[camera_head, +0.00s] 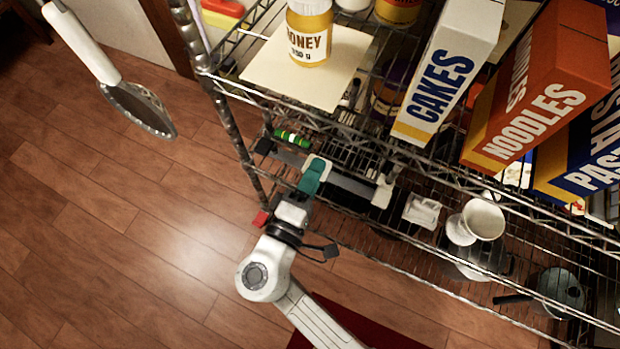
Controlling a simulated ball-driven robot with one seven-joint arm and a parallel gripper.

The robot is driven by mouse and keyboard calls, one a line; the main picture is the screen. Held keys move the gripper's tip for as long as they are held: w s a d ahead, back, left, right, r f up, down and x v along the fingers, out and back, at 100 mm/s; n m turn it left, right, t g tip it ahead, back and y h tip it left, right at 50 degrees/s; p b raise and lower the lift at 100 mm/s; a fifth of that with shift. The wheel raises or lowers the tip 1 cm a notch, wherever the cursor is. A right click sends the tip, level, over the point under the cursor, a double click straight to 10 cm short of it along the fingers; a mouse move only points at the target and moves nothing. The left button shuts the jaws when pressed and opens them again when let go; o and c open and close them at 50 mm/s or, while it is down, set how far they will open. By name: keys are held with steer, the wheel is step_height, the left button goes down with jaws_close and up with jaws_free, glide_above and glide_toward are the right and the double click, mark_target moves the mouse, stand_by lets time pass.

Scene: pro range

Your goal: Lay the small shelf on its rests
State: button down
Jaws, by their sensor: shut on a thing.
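My gripper (313,178), with a teal part at its end, reaches in at the left end of the wire rack. A dark grey, narrow board (350,187), which looks like the small shelf, crosses at the gripper and shows on both sides of it. The gripper is shut on it and covers its middle. The board slopes down to the right in the picture. Its left end lies near a dark block, its right end near a pale upright piece (383,191). I cannot tell whether these are its rests, or whether the board touches them.
The wire rack's upper level holds a honey jar (309,45) on a cream board (276,72), a cakes box (445,75) and a noodles box (530,100).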

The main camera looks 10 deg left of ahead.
steer(key=shift+w+d, duration=0.25)
steer(key=shift+w, duration=0.3)
steer(key=shift+f+b, duration=1.25)
steer(key=shift+b, duration=0.05)
steer(key=c, duration=1)
jaws_free()
steer(key=shift+f, duration=0.1)
steer(key=p+v, duration=0.1)
steer(key=v, duration=0.9)
steer(key=shift+s+a, duration=0.15)
steer(key=shift+s, duration=0.2)
